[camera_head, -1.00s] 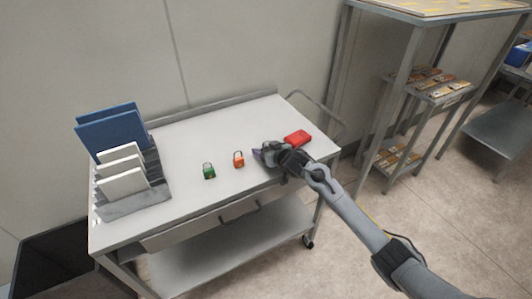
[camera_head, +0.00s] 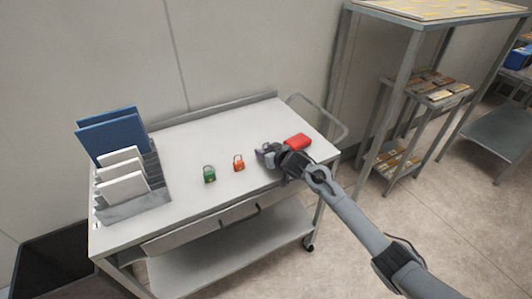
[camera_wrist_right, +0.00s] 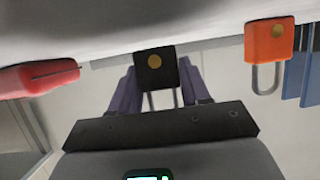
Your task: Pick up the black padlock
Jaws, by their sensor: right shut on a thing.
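The black padlock (camera_wrist_right: 155,68) shows in the right wrist view as a dark body with a round brass-coloured spot and a metal shackle. My right gripper (camera_wrist_right: 157,80) is shut on it, with one purple-grey finger on each side. In the head view my right gripper (camera_head: 264,153) is low over the right part of the cart top, and it hides most of the padlock. Whether the padlock touches the cart top is hard to tell. My left gripper is not in view.
An orange padlock (camera_head: 239,164) and a green padlock (camera_head: 209,175) stand left of the gripper on the cart top (camera_head: 190,140). A red case (camera_head: 298,142) lies just right. A grey rack (camera_head: 135,208) with blue and white panels stands at the left end.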

